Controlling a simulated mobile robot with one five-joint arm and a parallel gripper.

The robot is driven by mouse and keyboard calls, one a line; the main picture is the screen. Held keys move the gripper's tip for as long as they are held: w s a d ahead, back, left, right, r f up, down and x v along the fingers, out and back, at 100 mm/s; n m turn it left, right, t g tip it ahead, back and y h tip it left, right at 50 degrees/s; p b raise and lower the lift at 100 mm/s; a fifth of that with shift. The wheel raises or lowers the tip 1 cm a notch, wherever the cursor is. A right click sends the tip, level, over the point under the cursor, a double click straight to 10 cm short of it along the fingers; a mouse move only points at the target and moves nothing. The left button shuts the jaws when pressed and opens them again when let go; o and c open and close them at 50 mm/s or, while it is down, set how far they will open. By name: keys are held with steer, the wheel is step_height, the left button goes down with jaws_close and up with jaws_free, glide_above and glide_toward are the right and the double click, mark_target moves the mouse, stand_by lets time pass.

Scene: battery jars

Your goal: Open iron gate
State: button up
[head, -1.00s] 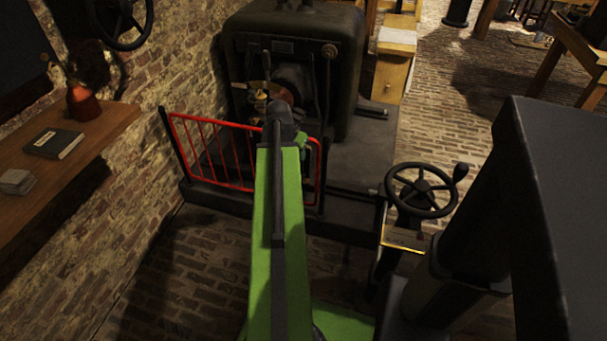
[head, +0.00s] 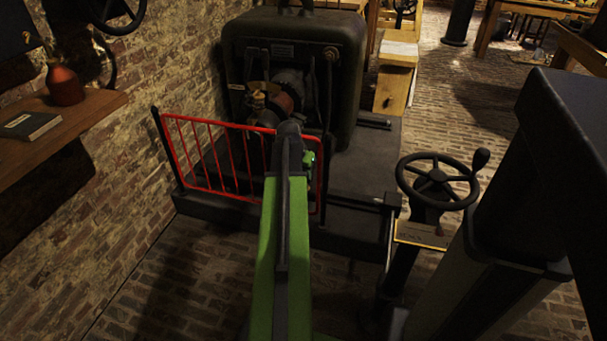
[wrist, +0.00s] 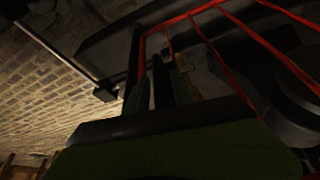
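The red barred iron gate (head: 219,124) stands between dark posts in front of a large dark machine, and looks closed. My green arm reaches toward its right end and covers part of it. My gripper (head: 302,152) is at that end, mostly hidden by my arm in the head view. In the wrist view, the gate's red frame (wrist: 180,19) and bars pass close beyond my gripper (wrist: 152,84). Its dark parts overlap the near corner of the frame. I cannot tell whether they touch the gate or how far apart the fingers are.
The dark machine (head: 300,60) stands behind the gate. A handwheel on a post (head: 437,182) stands to the right. A brick wall and wooden shelf (head: 70,115) lie to the left. Bare brick floor (head: 170,275) lies in front of the gate.

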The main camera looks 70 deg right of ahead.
jaws_close()
stand_by(1.1)
